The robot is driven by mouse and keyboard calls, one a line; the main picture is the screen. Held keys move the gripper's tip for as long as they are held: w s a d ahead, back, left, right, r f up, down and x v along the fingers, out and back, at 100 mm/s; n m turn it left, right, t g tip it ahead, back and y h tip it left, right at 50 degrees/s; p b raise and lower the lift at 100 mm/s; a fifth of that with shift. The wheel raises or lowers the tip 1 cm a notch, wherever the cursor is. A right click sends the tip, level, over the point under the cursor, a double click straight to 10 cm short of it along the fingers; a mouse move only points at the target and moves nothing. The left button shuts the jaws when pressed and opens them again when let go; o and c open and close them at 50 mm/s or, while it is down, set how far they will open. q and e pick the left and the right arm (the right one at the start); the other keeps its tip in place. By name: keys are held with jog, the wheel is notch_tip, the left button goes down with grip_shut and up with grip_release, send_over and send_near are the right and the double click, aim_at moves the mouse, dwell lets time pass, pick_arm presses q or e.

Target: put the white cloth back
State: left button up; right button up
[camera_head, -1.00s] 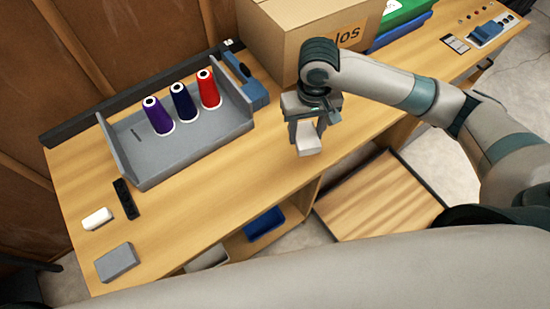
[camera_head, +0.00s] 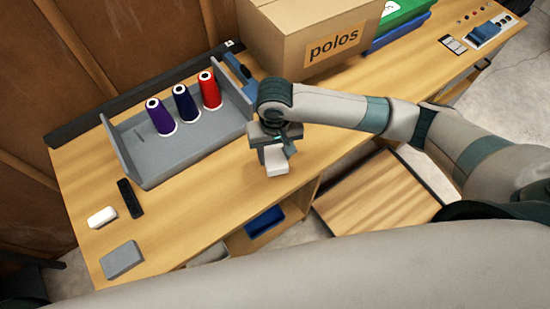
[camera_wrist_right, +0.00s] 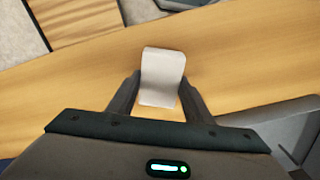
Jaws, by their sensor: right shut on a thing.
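The white cloth (camera_head: 276,161) is a small folded white piece held in my right gripper (camera_head: 272,150), over the front part of the wooden table. In the right wrist view the cloth (camera_wrist_right: 162,78) sits between the two fingers of the right gripper (camera_wrist_right: 160,88), which are shut on it. I cannot tell the exact gap between cloth and table. A grey tray (camera_head: 160,172) stands left of the gripper with a purple, a navy and a red thread cone in it. My left gripper is not in view.
A cardboard box (camera_head: 290,38) marked "polos" stands behind the gripper. A black remote-like object (camera_head: 130,198), a white block (camera_head: 101,217) and a grey block (camera_head: 121,260) lie at the left end. The tabletop (camera_head: 215,195) in front of the tray is clear.

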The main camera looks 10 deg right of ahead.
aim_at(275, 161)
jog(key=shift+f+p, duration=0.45)
jog(key=shift+f, duration=1.35)
jog(key=o, duration=1)
jog(key=shift+f, duration=0.1)
jog(key=shift+r, duration=0.8)
notch_tip(275, 161, up, 11)
jog(key=shift+f+b, duration=0.15)
jog(key=shift+b, duration=0.95)
